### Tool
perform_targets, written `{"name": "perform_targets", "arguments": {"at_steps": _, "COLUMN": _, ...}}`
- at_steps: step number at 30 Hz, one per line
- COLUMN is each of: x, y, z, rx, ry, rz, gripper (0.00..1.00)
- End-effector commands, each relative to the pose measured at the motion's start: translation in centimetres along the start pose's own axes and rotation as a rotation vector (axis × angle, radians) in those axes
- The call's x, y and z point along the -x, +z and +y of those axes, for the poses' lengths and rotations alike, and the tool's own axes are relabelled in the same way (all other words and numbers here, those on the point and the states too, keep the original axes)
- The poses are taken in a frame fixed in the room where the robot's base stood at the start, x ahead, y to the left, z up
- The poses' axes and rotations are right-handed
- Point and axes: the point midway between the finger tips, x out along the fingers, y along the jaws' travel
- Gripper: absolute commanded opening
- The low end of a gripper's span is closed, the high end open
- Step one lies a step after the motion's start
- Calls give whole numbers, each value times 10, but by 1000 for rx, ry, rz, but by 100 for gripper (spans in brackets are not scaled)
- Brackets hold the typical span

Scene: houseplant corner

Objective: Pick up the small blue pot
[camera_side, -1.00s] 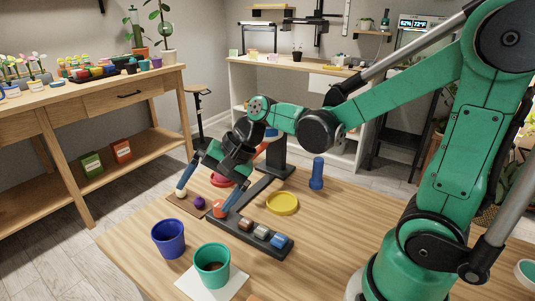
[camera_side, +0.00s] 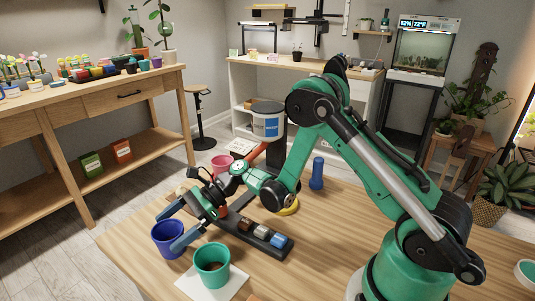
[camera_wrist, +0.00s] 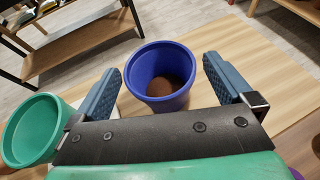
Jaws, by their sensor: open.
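The small blue pot (camera_side: 167,240) stands upright on the wooden table at the front left in the side view. In the wrist view the blue pot (camera_wrist: 166,104) shows its open top, with brown soil inside. My gripper (camera_side: 173,228) is open at the pot, its blue fingers spread on either side of it. In the wrist view my gripper (camera_wrist: 161,72) has one finger left and one right of the pot, with a gap on each side. Nothing is held. How deep the fingertips reach beside the pot is hard to tell.
A green pot (camera_side: 212,268) on a white sheet (camera_side: 233,288) stands close to the blue pot. A dark tray (camera_side: 283,252) with several small blocks lies behind. A yellow saucer (camera_side: 289,209), a blue cylinder (camera_side: 317,174) and a pink pot (camera_side: 221,163) are farther back.

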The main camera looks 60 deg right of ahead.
Motion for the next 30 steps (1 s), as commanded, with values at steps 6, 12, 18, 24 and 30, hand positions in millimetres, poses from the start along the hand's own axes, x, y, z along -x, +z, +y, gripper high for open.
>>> {"name": "perform_targets", "arguments": {"at_steps": 6, "x": -15, "y": 0, "z": 0, "rx": 2, "ry": 0, "rz": 1, "gripper": 100}}
{"name": "perform_targets", "arguments": {"at_steps": 12, "x": -15, "y": 0, "z": 0, "rx": 2, "ry": -1, "rz": 1, "gripper": 100}}
{"name": "perform_targets", "arguments": {"at_steps": 18, "x": -15, "y": 0, "z": 0, "rx": 2, "ry": -1, "rz": 1, "gripper": 46}}
{"name": "perform_targets", "arguments": {"at_steps": 24, "x": -15, "y": 0, "z": 0, "rx": 2, "ry": -1, "rz": 1, "gripper": 27}}
{"name": "perform_targets", "arguments": {"at_steps": 30, "x": -14, "y": 2, "z": 0, "rx": 2, "ry": -1, "rz": 1, "gripper": 27}}
